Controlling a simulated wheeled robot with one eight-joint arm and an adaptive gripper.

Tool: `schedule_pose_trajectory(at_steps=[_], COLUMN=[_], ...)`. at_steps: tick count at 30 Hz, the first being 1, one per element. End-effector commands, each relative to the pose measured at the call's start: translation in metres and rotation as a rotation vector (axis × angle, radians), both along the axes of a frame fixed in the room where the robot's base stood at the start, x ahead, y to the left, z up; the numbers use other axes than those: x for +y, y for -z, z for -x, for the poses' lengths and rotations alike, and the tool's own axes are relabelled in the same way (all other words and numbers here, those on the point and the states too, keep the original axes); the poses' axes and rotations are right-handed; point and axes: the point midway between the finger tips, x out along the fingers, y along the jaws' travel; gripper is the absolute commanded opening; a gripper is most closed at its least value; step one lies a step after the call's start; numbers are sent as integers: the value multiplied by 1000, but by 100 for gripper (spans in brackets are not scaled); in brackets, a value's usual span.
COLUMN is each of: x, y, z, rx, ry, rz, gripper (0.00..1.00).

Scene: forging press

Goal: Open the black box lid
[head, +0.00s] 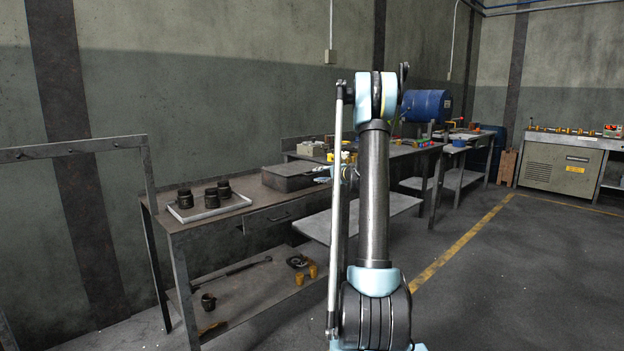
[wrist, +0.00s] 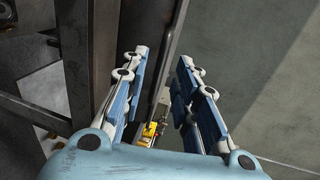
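The black box (head: 290,177) is a low dark case with a flat lid, on the far right part of the near workbench in the head view. Its lid looks shut. My gripper (head: 326,173) is at the box's right end in the head view, partly hidden by my arm; I cannot tell whether it touches the box. In the wrist view my gripper (wrist: 163,56) has its two blue-and-white fingers apart, with a dark straight edge running up between them. I cannot tell whether that edge belongs to the box. Nothing is clamped between the fingers.
A light tray (head: 182,217) with 3 black jars stands left of the box on the workbench (head: 258,208). The bench has a drawer (head: 282,216) and a lower shelf with loose tools. Another bench (head: 415,150) with small items stands behind. The floor at right is clear.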

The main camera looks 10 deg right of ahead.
Motion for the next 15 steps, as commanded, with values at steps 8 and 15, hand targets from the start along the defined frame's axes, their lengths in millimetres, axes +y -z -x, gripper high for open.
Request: schedule_pose_trajectory(at_steps=[8,15], x=[25,35], y=[9,12], z=[-34,-47], rx=[0,-1], ry=[-1,0], rz=[1,1], gripper=[28,28])
